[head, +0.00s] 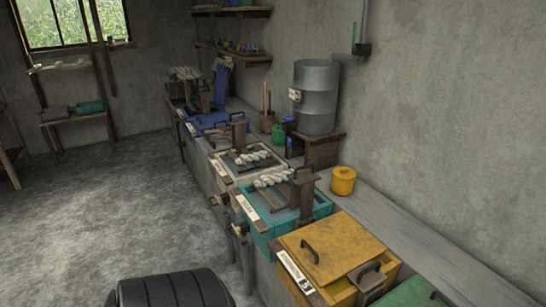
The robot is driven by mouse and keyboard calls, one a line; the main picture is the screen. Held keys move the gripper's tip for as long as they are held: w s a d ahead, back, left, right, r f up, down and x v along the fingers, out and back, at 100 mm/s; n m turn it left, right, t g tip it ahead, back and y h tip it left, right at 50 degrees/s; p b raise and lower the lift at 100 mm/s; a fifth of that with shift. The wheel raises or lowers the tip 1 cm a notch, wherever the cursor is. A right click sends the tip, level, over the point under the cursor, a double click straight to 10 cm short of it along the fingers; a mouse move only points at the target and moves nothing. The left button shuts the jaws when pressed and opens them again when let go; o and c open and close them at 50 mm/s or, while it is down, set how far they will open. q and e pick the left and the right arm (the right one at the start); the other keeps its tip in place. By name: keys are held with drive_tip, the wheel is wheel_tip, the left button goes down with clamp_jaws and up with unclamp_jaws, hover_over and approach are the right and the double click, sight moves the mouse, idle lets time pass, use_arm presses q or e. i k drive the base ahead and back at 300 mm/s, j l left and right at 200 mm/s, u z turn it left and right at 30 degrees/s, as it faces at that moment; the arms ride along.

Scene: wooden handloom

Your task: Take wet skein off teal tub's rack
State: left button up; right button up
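The teal tub (262,240) stands in the row of tubs along the right wall, between a pale tub and a yellow-orange lidded one. A whitish twisted skein (273,180) lies at the tub's far left side, on or beside dark wooden bars (272,201) across its top. I cannot tell exactly how the skein rests on them. A dark wooden upright frame (305,196) stands at the tub's right side. Neither of my grippers is in view.
A yellow-orange tub with a handled lid (330,250) stands nearer. A pale tub (238,178) with another whitish skein (250,157) and blue tubs stand farther. A yellow pot (343,181) and grey drum (316,95) are by the wall. The floor (110,210) at left is clear.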

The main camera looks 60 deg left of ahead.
sight(262, 182)
drive_tip(key=u, duration=1.95)
drive_tip(key=i+j+z, duration=0.15)
drive_tip(key=z, duration=0.3)
drive_tip(key=i+j+z, duration=0.1)
drive_tip(key=z, duration=0.35)
drive_tip(key=i+j+z, duration=0.15)
drive_tip(key=j, duration=0.35)
drive_tip(key=i+j+z, duration=0.15)
drive_tip(key=j, duration=0.4)
drive_tip(key=i+j+z, duration=0.2)
drive_tip(key=j, duration=0.35)
drive_tip(key=j+z, duration=0.15)
drive_tip(key=j, duration=0.45)
